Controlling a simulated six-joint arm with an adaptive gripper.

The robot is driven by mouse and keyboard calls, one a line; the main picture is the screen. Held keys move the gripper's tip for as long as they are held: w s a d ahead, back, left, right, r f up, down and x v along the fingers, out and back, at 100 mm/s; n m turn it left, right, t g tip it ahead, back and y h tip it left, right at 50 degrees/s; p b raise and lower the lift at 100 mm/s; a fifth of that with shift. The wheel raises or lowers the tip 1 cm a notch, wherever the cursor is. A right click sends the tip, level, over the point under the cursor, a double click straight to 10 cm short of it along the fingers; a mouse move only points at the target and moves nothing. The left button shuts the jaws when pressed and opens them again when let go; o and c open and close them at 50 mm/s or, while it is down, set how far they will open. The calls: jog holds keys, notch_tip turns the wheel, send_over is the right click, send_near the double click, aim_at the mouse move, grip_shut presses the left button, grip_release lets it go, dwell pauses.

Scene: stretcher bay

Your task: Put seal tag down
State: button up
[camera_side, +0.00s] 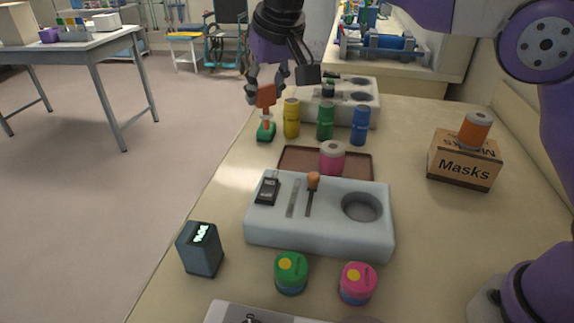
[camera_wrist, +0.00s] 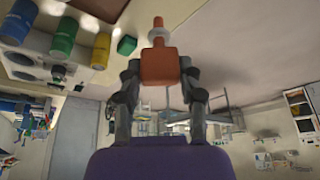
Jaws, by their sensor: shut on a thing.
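My gripper (camera_side: 267,84) is near the far left edge of the bench, pointing down. It is shut on an orange block with a thin stem, which I take to be the seal tag (camera_side: 266,96). The tag hangs upright, stem down, just above or in front of a small green block (camera_side: 266,132); I cannot tell whether they touch. In the wrist view the seal tag (camera_wrist: 160,65) sits between both fingers, with a pale ring and an orange tip beyond it. The green block (camera_wrist: 126,45) shows beside the tip, apart from it in that view.
Yellow (camera_side: 291,118), green (camera_side: 325,121) and blue (camera_side: 360,125) cylinders stand right of the tag. A brown tray (camera_side: 290,160) with a pink cylinder (camera_side: 332,157) and a pale holder (camera_side: 300,232) are nearer. A Masks box (camera_side: 463,160) stands right. Bench between tray and box is clear.

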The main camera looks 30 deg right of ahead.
jog(key=s+d+m+g+h, duration=0.2)
jog(key=d+m, duration=0.7)
jog(key=d, duration=1.7)
jog(key=shift+n+t+h, duration=0.3)
jog(key=shift+t+h, duration=0.1)
jog(key=shift+h, duration=0.2)
jog(key=shift+w+d+f, duration=0.15)
jog(key=shift+d+f, duration=1.8)
jog(key=shift+f, duration=0.7)
jog(key=shift+w+d+f, duration=0.1)
jog(key=shift+d+f, duration=1.8)
jog(key=shift+f, duration=0.8)
jog(key=shift+w+d+f, duration=0.15)
jog(key=shift+d+f, duration=1.8)
jog(key=shift+f, duration=0.7)
jog(key=shift+f, duration=0.2)
jog(key=o, duration=0.8)
jog(key=shift+o, duration=0.2)
